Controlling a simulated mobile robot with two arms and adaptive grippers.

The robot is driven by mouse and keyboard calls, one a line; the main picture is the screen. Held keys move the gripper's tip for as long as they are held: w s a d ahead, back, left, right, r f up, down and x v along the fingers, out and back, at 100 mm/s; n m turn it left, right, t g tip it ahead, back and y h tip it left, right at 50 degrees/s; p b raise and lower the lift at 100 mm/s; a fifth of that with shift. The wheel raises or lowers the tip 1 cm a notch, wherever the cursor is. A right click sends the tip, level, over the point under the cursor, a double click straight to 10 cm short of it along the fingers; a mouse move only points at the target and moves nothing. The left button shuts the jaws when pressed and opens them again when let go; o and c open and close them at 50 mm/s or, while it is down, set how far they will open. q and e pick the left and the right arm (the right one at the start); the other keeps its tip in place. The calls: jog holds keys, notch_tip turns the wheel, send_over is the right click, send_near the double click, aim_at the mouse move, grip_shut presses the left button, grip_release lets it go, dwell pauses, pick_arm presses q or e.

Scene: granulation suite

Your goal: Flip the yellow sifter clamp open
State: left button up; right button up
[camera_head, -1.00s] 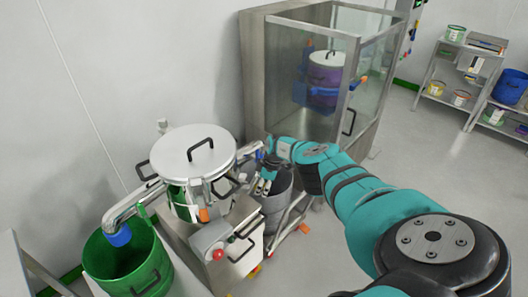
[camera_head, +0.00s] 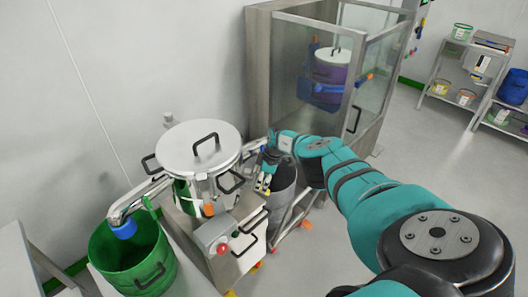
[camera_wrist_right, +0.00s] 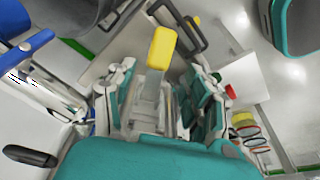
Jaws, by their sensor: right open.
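The sifter (camera_head: 185,150) is a steel drum with a round lid and black handle, standing at left centre in the head view. My right gripper (camera_head: 264,184) is just right of it, above a grey bin. In the right wrist view the yellow clamp (camera_wrist_right: 161,48) shows as a yellow tab on a pale lever, ahead of my open right gripper (camera_wrist_right: 163,88) and between the lines of its fingers. I cannot tell whether either finger touches it. In the head view the clamp is small and mostly hidden by the gripper. My left gripper is out of view.
A green bin (camera_head: 130,262) stands under the outlet pipe at left. The grey bin (camera_head: 285,190) is below my right gripper. A steel box with a red knob (camera_head: 222,248) is in front of the sifter. A glass-sided enclosure (camera_head: 378,85) stands behind, with open floor to the right.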

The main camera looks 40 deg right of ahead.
jog(key=shift+d+r, duration=0.4)
jog(key=shift+r, duration=0.05)
jog(key=shift+s+r, duration=0.15)
jog(key=shift+r, duration=0.2)
jog(key=a+v, duration=0.1)
jog(key=v, duration=0.9)
jog(key=shift+d, duration=0.15)
jog(key=shift+r, duration=0.1)
jog(key=shift+c, duration=0.4)
